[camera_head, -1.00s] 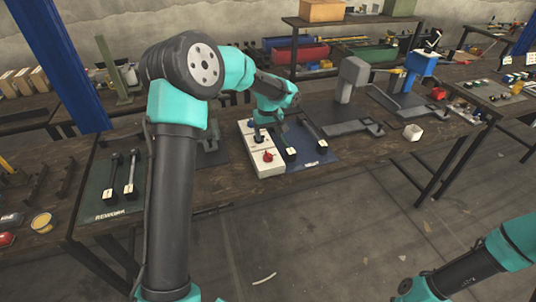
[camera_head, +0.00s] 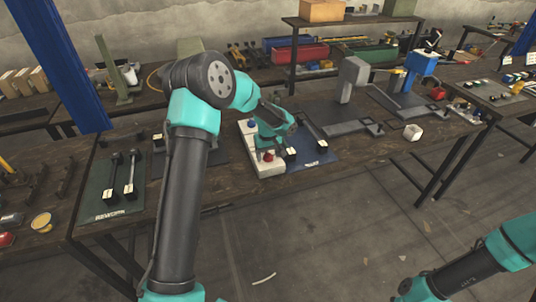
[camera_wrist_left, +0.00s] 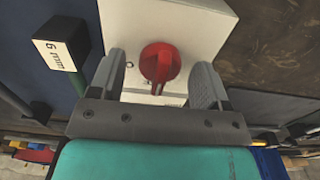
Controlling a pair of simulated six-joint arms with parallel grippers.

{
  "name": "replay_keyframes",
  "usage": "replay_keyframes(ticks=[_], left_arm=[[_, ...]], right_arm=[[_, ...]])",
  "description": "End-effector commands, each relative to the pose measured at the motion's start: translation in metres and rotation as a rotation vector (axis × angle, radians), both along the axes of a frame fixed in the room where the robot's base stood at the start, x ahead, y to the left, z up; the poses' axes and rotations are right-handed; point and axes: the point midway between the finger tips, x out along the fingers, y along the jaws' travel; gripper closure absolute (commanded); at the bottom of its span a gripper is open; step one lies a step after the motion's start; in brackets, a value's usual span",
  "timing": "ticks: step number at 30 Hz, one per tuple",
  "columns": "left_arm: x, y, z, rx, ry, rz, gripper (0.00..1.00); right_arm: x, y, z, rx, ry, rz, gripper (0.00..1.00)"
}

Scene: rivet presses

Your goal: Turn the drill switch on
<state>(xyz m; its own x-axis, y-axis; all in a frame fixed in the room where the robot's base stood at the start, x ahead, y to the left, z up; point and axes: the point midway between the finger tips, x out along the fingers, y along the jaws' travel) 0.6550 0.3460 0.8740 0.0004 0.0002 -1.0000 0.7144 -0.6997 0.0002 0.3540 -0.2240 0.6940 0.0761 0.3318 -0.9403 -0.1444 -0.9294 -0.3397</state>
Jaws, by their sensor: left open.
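A white switch box (camera_head: 264,172) lies on the workbench, with a red rotary knob (camera_head: 268,156) on its near part. In the left wrist view the red knob (camera_wrist_left: 160,63) sits on the white face between my two grey fingers. My left gripper (camera_wrist_left: 159,68) is open, with one finger on each side of the knob and a gap to both. In the head view my left gripper (camera_head: 267,149) is at the box, its fingers partly hidden by the wrist. A blue knob (camera_head: 252,126) shows at the far part of the box. My right gripper is out of sight.
A black block labelled 6 mm (camera_wrist_left: 61,48) stands beside the box on a dark blue mat (camera_head: 312,158). Grey drill-press-like machines (camera_head: 350,85) stand to the right. A green mat (camera_head: 107,200) with dark tools lies at the left. A small white cube (camera_head: 412,134) is near the right edge.

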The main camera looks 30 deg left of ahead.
Motion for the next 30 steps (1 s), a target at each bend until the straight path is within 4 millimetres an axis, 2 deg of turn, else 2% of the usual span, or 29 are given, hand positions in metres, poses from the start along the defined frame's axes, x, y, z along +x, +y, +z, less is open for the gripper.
replay_keyframes(ticks=[2,16,30], left_arm=[[0.0000,0.0000,0.0001,0.000,0.000,0.000,0.34],[0.0000,0.0000,0.0003,0.000,0.000,0.000,0.79],[0.0000,0.0000,0.0004,0.000,0.000,-0.077,0.79]], right_arm=[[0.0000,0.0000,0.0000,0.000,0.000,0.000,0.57],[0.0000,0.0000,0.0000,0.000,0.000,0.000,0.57],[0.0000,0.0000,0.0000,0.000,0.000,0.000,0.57]])
